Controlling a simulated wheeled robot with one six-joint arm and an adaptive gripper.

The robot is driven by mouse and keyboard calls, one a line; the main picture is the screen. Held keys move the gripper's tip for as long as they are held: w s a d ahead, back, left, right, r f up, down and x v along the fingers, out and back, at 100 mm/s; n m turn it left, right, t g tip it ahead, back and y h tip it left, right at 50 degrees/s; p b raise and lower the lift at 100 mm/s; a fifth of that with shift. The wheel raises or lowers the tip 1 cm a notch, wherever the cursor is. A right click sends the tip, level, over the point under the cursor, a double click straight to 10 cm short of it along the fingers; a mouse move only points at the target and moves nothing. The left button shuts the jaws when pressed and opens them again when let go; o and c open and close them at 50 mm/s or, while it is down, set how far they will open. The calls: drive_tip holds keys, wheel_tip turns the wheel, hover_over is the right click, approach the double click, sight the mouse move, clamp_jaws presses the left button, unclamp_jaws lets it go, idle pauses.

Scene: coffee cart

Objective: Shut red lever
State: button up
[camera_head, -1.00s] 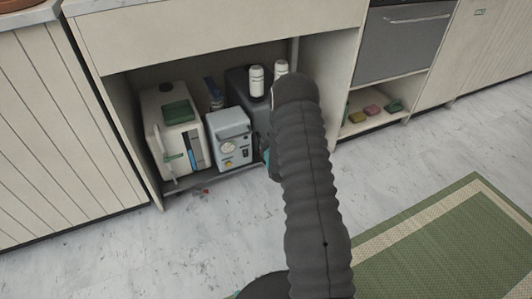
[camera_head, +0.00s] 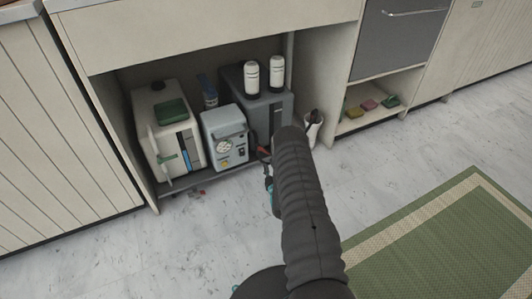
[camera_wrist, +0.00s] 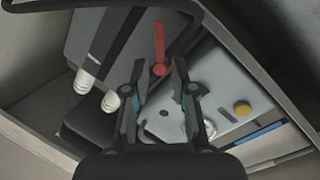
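The red lever (camera_wrist: 159,48) shows in the wrist view as a long red bar with a rounded end, just past and between my fingertips. I cannot tell whether the fingers touch the lever. In the head view, a small red part (camera_head: 264,153) shows beside the dark grey box, near my arm's end; it may be the lever. My arm hides most of the gripper there.
The open cabinet holds a cream machine (camera_head: 166,130), a light blue-grey unit (camera_head: 225,137), and a dark grey box (camera_head: 285,105) with two white bottles (camera_head: 251,78) on top. Cabinet walls close in at the sides.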

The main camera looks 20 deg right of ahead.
sight(265, 152)
drive_tip(key=x, duration=0.9)
drive_tip(key=shift+w+d+b, duration=0.1)
drive_tip(key=shift+w+b, duration=0.15)
drive_tip(key=shift+b, duration=0.1)
clamp_jaws()
